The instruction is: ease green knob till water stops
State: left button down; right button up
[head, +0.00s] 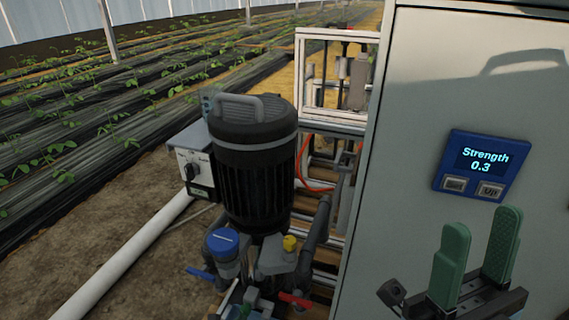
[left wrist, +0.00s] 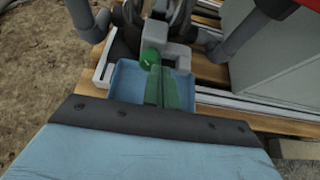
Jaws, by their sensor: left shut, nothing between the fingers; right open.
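The green knob (left wrist: 149,57) sits on a grey fitting above a shallow blue tray (left wrist: 125,78) in the left wrist view. My left gripper (left wrist: 160,76) has its green fingers shut together with nothing between them. Its tips are right beside the knob; I cannot tell whether they touch it. In the head view this area is at the bottom edge and mostly cut off. No running water can be made out. My right gripper (head: 478,250) is open and empty, its two green fingers apart in front of the grey cabinet.
A black pump motor (head: 257,165) stands behind the fittings, with a blue-capped part (head: 223,245), a yellow cap (head: 290,243) and a red handle (head: 296,299) below. A white pipe (head: 125,260) runs along the left.

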aim_at(245, 311)
pick_arm(q)
jog(key=shift+w+d, duration=0.25)
jog(key=shift+w, duration=0.45)
jog(key=shift+w+d, duration=0.25)
jog(key=shift+w, duration=0.5)
jog(key=shift+f, duration=0.15)
jog(key=shift+a, duration=0.35)
jog(key=shift+w+a, duration=0.25)
jog(key=shift+a, duration=0.35)
jog(key=shift+a+f, duration=0.15)
jog(key=shift+a, duration=0.05)
